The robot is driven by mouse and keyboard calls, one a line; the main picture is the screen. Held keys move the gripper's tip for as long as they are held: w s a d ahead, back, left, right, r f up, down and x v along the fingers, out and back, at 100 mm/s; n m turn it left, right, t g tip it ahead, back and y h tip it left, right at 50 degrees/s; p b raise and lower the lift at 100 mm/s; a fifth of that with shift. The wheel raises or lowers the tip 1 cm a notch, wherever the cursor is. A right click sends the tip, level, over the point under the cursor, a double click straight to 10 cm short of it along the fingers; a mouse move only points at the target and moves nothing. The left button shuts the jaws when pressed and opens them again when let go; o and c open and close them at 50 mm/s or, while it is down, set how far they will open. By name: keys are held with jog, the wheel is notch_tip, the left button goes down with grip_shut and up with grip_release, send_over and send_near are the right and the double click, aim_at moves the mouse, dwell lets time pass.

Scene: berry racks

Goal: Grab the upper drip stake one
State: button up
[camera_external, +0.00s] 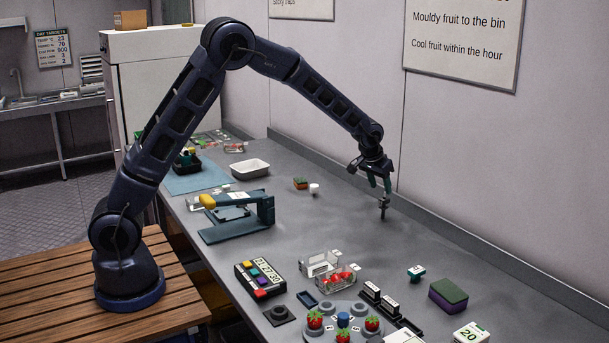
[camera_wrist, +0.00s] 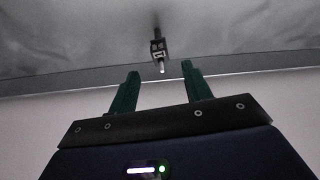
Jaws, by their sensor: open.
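A small dark upright piece, which looks like the drip stake (camera_external: 383,206), stands on the grey bench below my gripper (camera_external: 379,186). In the wrist view the stake (camera_wrist: 158,47) shows a dark block with a pale marking and a light tip. It lies beyond my open green fingers (camera_wrist: 160,74), roughly centred between them, and they do not appear to grip it. My gripper is empty and angled down over the bench near the wall. I cannot read the marking surely, and no second stake is clear.
The bench (camera_external: 330,220) is clear around the stake. A white tray (camera_external: 250,169) and a dark teal device (camera_external: 237,218) stand left. A clear punnet with red berries (camera_external: 338,277), a round grey rack (camera_external: 363,310) and a green-topped purple block (camera_external: 448,296) stand nearer. The wall (camera_external: 480,170) rises behind.

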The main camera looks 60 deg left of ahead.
aim_at(384, 198)
jog(key=x, duration=0.9)
jog(key=shift+w+f, duration=0.1)
jog(key=shift+f, duration=0.25)
jog(key=c, duration=1)
jog(key=shift+r, duration=0.1)
jog(key=shift+c, duration=0.2)
